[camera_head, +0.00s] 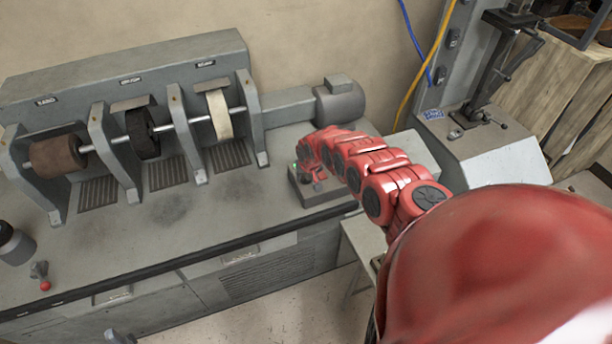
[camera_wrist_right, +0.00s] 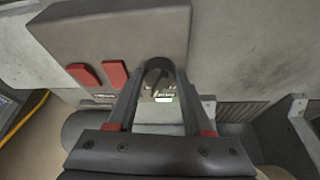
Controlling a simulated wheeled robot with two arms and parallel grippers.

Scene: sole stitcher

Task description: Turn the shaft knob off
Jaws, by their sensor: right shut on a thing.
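A grey control box (camera_head: 336,192) sits on the bench, right of the sanding wheels. In the right wrist view the box (camera_wrist_right: 120,38) has a dark rounded knob (camera_wrist_right: 158,65) on its face. My right gripper (camera_wrist_right: 158,82) has its two fingers converging on this knob, one on each side, and is shut on it. The fingers hide part of the knob, so its exact angle is unclear. In the head view my right gripper (camera_head: 314,184) is at the box, mostly hidden by the arm. My left gripper is not in view.
The bench (camera_head: 180,235) carries a brown wheel (camera_head: 58,156), a black wheel (camera_head: 142,133), a white wheel (camera_head: 219,115) and a motor (camera_head: 340,102). A red-tipped lever (camera_head: 44,284) stands at left. The bench front is clear.

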